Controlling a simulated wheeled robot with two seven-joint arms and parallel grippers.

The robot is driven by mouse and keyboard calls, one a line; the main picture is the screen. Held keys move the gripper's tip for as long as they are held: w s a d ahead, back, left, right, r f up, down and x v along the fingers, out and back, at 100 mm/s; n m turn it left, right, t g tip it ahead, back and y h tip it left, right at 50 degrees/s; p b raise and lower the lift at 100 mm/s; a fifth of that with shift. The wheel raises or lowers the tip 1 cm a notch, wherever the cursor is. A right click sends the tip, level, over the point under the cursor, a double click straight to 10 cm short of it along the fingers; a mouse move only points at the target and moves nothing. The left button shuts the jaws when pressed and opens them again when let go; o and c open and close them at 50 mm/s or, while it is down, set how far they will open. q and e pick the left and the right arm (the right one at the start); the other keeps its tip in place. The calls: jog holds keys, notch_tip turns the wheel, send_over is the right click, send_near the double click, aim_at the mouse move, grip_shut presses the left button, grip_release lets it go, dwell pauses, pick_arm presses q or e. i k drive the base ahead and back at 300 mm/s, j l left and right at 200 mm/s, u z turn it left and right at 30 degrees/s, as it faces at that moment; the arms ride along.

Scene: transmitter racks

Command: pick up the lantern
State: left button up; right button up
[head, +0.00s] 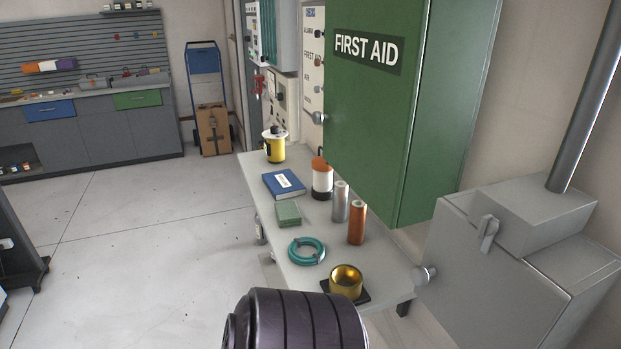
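The lantern (321,180) looks to be the white cylinder with an orange cap, a dark base and a small dark handle. It stands upright on the narrow pale table (330,235), below the green first aid cabinet and near its lower left edge. A yellow round container (274,149) with a pale and dark top stands farther back on the same table. Neither of my grippers shows in the head view.
Around the lantern are a blue book (284,184), a green block (288,213), a silver cylinder (341,202) and a copper cylinder (357,223). A teal ring (306,251) and gold bowl (346,281) lie nearer. The first aid cabinet (390,110) overhangs closely.

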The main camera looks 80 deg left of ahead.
aim_at(321, 189)
jog(key=u, duration=2.55)
jog(key=i+j+z, duration=0.1)
jog(key=j, duration=0.25)
jog(key=i+j+z, duration=0.1)
jog(key=j, duration=0.25)
jog(key=i, duration=0.05)
